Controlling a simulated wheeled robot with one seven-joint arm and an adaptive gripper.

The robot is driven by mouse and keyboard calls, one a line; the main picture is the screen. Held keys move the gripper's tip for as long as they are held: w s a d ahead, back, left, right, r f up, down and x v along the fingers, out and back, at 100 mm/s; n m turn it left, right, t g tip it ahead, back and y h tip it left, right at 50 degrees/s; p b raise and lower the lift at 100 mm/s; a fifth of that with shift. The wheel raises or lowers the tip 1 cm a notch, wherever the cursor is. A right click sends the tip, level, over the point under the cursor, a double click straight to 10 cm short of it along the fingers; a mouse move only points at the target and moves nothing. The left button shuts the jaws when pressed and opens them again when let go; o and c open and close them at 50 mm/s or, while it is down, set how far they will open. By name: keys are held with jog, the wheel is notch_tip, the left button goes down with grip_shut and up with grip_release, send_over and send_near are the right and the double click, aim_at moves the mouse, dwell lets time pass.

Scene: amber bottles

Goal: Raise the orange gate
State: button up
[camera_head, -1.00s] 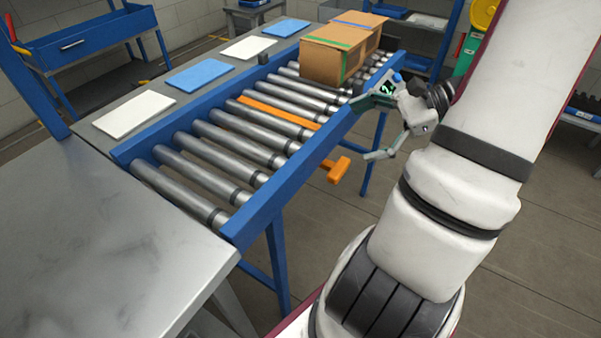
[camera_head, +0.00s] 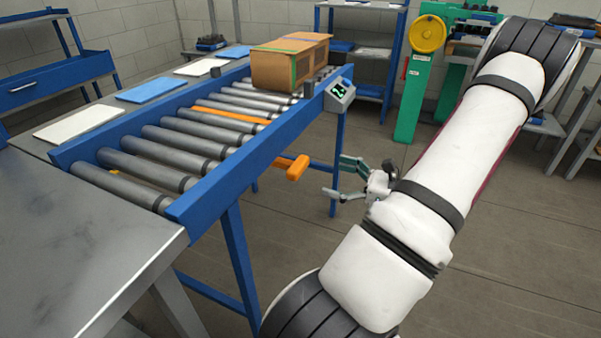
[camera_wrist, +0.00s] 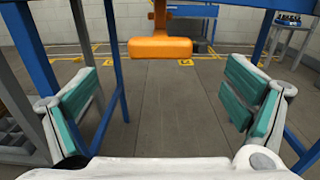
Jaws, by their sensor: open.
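The orange gate (camera_head: 230,114) is a thin bar lying low between the rollers of the blue conveyor. Its orange handle (camera_head: 291,167) sticks out below the near side rail. In the wrist view the handle (camera_wrist: 160,47) is a wide block on a short stem, at the upper middle between my fingers. My gripper (camera_head: 338,179) is open and empty, just right of the handle and apart from it. In the wrist view its two green-padded fingers (camera_wrist: 163,105) are spread wide, with bare floor between them.
Two cardboard boxes (camera_head: 283,66) stand on the rollers beyond the gate. A grey control box (camera_head: 340,94) is fixed to the near rail, above my gripper. Blue conveyor legs (camera_wrist: 117,75) flank the view. A metal table (camera_head: 70,235) stands at the left front.

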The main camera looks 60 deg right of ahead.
aim_at(304, 168)
jog(key=w, duration=0.3)
jog(key=w+b, duration=0.1)
jog(key=w, duration=0.2)
jog(key=w+b, duration=0.1)
jog(key=w, duration=0.2)
jog(key=shift+a, duration=0.35)
jog(key=c, duration=1.7)
notch_tip(304, 168, up, 5)
jog(key=p, duration=0.4)
jog(key=shift+f, duration=0.1)
jog(key=o, duration=1.7)
jog(key=shift+f, duration=0.1)
